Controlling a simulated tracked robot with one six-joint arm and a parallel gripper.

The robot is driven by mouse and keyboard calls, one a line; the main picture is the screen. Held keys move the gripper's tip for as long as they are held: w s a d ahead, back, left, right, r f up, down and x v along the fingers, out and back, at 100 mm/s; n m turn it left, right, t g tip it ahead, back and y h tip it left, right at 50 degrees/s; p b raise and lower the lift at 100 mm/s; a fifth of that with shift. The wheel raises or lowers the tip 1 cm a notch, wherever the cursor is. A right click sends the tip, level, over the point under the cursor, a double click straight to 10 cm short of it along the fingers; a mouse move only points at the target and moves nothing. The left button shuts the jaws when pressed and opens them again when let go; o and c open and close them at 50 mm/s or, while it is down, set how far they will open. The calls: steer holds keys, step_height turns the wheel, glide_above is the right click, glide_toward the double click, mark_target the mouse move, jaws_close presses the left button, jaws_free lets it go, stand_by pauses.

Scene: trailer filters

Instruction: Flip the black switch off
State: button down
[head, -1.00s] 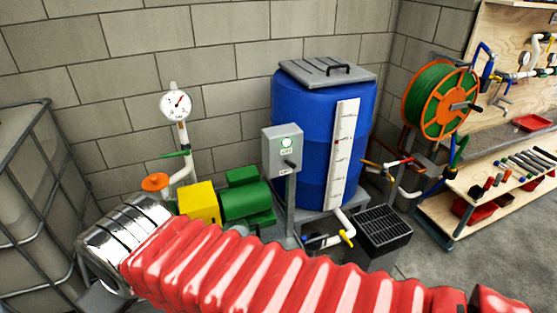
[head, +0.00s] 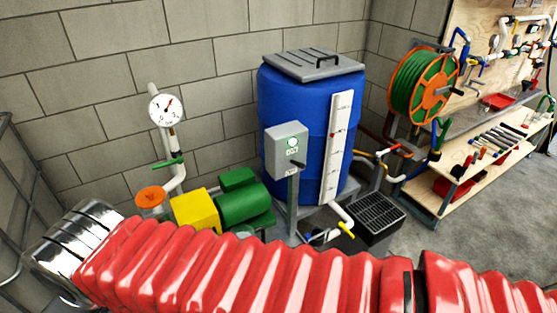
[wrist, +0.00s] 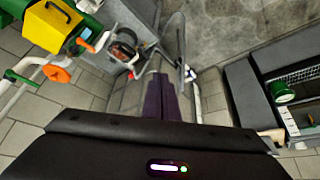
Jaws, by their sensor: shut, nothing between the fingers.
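The grey switch box (head: 287,145) stands on a post in front of the blue tank in the head view. A green lamp on its face is lit. The black switch (head: 298,163) is a small lever below the lamp, sticking out to the right; its exact setting is too small to tell. My gripper is outside the head view, where only my red-sleeved arm crosses the bottom. In the wrist view my gripper (wrist: 162,80) has its dark fingers together, with nothing between them. I cannot surely make out the switch in the wrist view.
A yellow and green pump (head: 240,203) and an orange valve wheel (head: 150,197) stand left of the box. The blue tank (head: 295,105) is behind it. A black grated bin (head: 375,217) and hose reel (head: 420,85) are to the right. Floor is clear at far right.

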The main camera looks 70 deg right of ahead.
mark_target(297, 164)
steer(key=shift+d, duration=0.1)
steer(key=s+d+m+g+h, duration=0.2)
steer(key=d+g, duration=0.3)
steer(key=d, duration=1)
steer(key=s+d+r+m+g+h, duration=0.1)
steer(key=d+g, duration=0.4)
steer(key=d, duration=1.1)
steer(key=s+d+m+g+h, duration=0.3)
steer(key=d+g, duration=0.2)
steer(key=d, duration=1)
steer(key=shift+s+d+r+h, duration=0.15)
steer(key=shift+s+r+h, duration=0.15)
steer(key=shift+s+h, duration=0.1)
steer(key=shift+s, duration=0.1)
steer(key=x, duration=1.4)
